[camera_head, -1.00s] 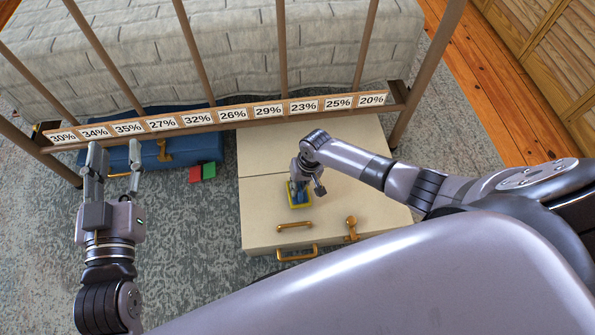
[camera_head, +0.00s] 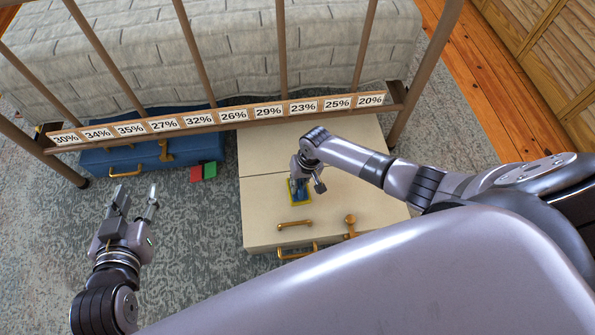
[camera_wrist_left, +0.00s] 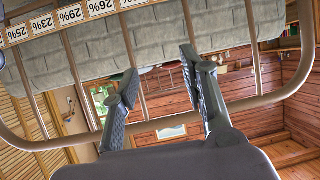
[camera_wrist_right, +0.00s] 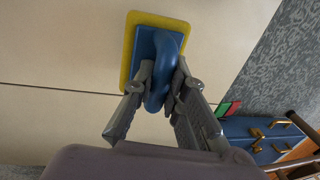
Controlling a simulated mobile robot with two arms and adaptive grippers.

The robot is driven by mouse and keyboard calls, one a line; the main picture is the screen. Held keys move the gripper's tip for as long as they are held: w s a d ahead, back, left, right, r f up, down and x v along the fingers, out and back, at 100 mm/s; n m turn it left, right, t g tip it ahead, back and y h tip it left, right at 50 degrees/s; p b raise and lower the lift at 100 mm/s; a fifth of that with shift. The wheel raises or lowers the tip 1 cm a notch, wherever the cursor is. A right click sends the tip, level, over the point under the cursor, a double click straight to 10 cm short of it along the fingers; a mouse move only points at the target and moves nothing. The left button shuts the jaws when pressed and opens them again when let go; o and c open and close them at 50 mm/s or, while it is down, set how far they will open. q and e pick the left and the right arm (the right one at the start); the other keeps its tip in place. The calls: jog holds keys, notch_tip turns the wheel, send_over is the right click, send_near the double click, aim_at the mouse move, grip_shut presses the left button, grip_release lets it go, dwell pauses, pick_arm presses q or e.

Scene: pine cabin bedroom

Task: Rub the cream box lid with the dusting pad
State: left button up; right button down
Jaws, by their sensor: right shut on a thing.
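The cream box lid (camera_head: 352,194) lies flat in the middle of the head view, with a brass handle and a brass latch near its front edge. The dusting pad (camera_head: 307,196) is yellow with a blue handle and sits over the lid's left part; it appears flat against the lid. In the right wrist view the pad (camera_wrist_right: 130,62) shows with its blue handle between my fingers. My right gripper (camera_head: 300,180) is shut on that handle. My left gripper (camera_head: 134,192) is open and empty, above the carpet left of the box.
A blue case (camera_head: 130,158) with brass fittings lies under the bed rail, beside a red and a green block (camera_head: 204,172). The metal bed rail with percentage labels (camera_head: 230,115) crosses behind the cream box. Patterned carpet (camera_head: 195,230) is clear left of the box.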

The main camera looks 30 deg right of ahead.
jog(key=shift+r+p, duration=0.9)
jog(key=shift+p, duration=0.05)
jog(key=shift+r+p, duration=0.45)
jog(key=shift+p, duration=0.1)
pick_arm(q)
jog(key=s+a+f+g+y, duration=0.1)
jog(key=s+a+f+g, duration=0.1)
jog(key=s+f+g, duration=0.2)
jog(key=s+a+f+g+y, duration=0.1)
jog(key=s+a+f+g, duration=0.2)
jog(key=s, duration=0.7)
jog(key=shift+s+a+f+n+g+y+p, duration=0.25)
jog(key=shift+f+g+p, duration=0.3)
jog(key=shift+g, duration=0.65)
pick_arm(e)
jog(key=shift+r, duration=0.4)
pick_arm(q)
jog(key=shift+w, duration=0.1)
